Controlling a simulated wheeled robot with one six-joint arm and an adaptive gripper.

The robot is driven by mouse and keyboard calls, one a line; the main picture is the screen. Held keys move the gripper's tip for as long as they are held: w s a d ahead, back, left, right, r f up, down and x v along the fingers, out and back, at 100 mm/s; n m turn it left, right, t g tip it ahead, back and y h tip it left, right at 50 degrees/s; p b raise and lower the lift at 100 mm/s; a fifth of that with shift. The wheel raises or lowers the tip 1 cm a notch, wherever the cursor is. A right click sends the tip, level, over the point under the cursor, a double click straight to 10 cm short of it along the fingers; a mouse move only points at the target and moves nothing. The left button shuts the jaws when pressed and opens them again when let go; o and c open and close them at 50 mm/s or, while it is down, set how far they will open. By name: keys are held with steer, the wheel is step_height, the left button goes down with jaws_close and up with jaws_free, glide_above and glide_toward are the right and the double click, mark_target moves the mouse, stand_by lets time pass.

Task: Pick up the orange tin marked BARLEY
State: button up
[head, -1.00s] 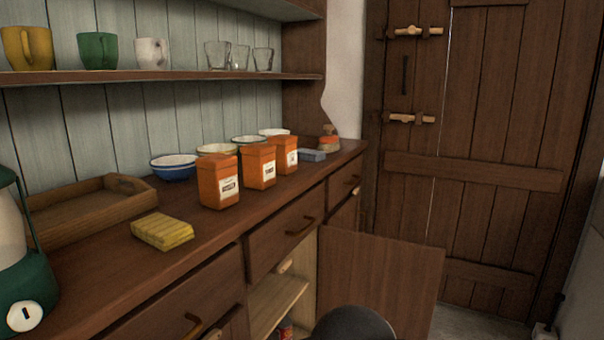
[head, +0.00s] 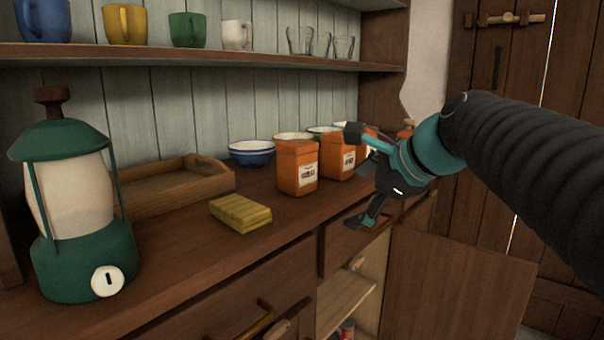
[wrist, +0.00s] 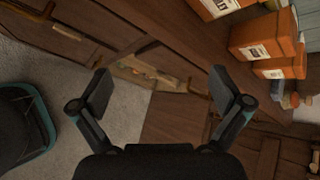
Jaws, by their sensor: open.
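Orange tins with white labels stand in a row on the wooden counter: a left one (head: 297,168), a middle one (head: 338,160), and a third mostly hidden behind my gripper. The label lettering is too small to read surely, so I cannot tell which is BARLEY. My gripper (head: 358,178) is open and empty, in front of the middle and right tins, over the counter's front edge. In the wrist view the open fingers (wrist: 162,88) point down past the counter front; the tins (wrist: 262,36) show at the upper right, outside the fingers.
A yellow block (head: 240,213), wooden tray (head: 175,190) and green lantern (head: 85,262) stand left of the tins. Bowls (head: 251,153) stand behind. A cupboard door (head: 450,285) hangs open below. A shelf (head: 200,57) with mugs and glasses runs above.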

mark_target(305, 143)
steer(key=w+a+r+m+t+y+b, duration=0.1)
steer(key=w+a+r+m+y, duration=0.15)
steer(key=w+r+m, duration=0.6)
steer(key=shift+n+y, duration=0.25)
steer(key=shift+y, duration=0.2)
steer(key=x, duration=0.8)
steer(key=shift+w+r+b, duration=0.3)
steer(key=shift+r, duration=0.05)
steer(key=shift+x, duration=2.65)
steer(key=shift+d, duration=0.15)
steer(key=c, duration=1.4)
steer(key=shift+c, duration=0.4)
steer(key=shift+r, duration=0.2)
